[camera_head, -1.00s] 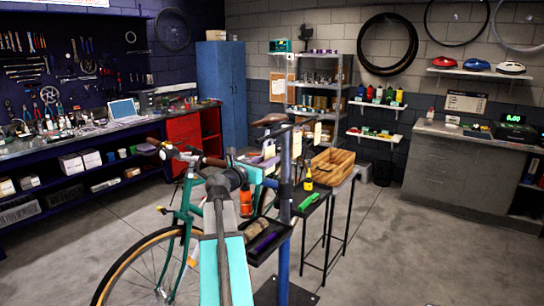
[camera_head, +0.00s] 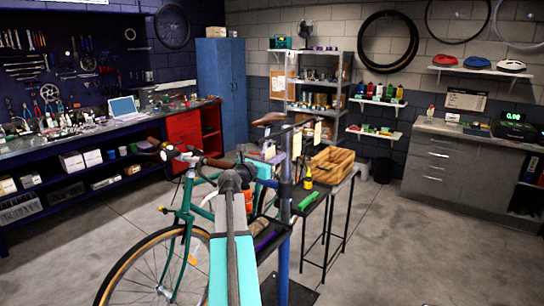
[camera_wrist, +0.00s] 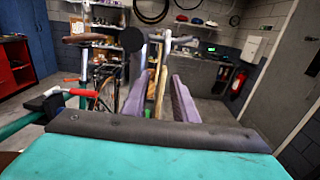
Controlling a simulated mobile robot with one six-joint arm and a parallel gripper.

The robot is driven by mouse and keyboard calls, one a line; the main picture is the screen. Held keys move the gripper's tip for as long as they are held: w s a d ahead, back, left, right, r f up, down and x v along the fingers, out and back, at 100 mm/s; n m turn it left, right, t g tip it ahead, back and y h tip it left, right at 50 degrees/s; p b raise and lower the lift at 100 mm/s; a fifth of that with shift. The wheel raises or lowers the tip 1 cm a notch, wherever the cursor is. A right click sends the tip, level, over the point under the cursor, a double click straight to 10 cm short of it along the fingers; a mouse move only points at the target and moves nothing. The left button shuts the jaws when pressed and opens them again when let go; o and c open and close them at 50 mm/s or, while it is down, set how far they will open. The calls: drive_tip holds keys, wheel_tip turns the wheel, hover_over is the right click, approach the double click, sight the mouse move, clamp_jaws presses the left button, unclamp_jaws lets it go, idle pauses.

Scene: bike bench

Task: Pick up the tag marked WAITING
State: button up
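Pale cream tags (camera_head: 318,132) hang by the blue repair stand's post, above the small black tray, in the head view. Their writing is too small to read, so I cannot tell which is marked WAITING. My gripper (camera_wrist: 158,98) shows in the wrist view as two lavender fingers set apart. Narrow tan upright shapes stand between or beyond the fingers; I cannot tell whether they are tags seen edge-on. No tag is clearly gripped. In the head view my own arm hides much of the area around the gripper.
A teal bike (camera_head: 184,220) is held at the blue stand post (camera_head: 284,220). A wooden crate (camera_head: 333,160) sits on a narrow black-legged table just right of it. A yellow bottle (camera_head: 308,180) and green tool (camera_head: 308,200) lie near the post. Floor to the right is clear.

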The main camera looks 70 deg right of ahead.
drive_tip(key=shift+s+d, duration=0.2)
drive_tip(key=shift+d, duration=0.4)
drive_tip(key=shift+c, duration=0.5)
clamp_jaws()
